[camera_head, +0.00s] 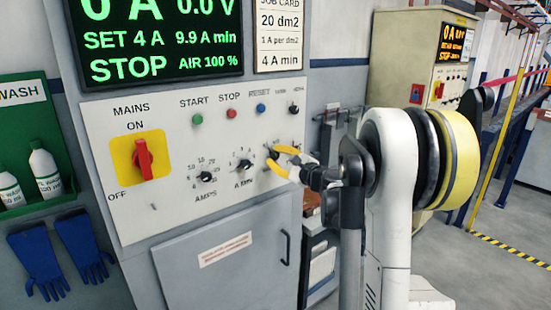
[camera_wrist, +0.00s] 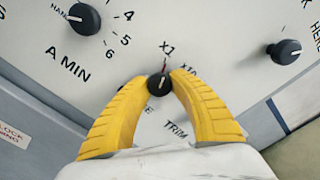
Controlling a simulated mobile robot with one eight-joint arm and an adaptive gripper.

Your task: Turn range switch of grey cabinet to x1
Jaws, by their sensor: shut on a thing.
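The grey cabinet (camera_head: 170,270) stands in the middle left of the head view, with a white control panel (camera_head: 165,215). Its range switch (camera_wrist: 159,84) is a small black knob in the wrist view, by the labels X1 (camera_wrist: 167,47) and X10 (camera_wrist: 188,70). A thin reddish mark runs from the knob's top towards X1, and its light pointer line looks upward, roughly at X1. My gripper (camera_wrist: 159,88) has both yellow fingers shut on this knob from either side. In the head view my gripper (camera_head: 281,157) reaches the panel's right side; the fingers partly hide the knob.
The A MIN knob (camera_wrist: 84,18) and another black knob (camera_wrist: 285,51) flank the fingers. The AMPS knob (camera_head: 206,177) and red MAINS switch (camera_head: 143,158) sit further left. A second cabinet (camera_head: 400,60) stands behind at right. Open floor (camera_head: 480,270) lies at lower right.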

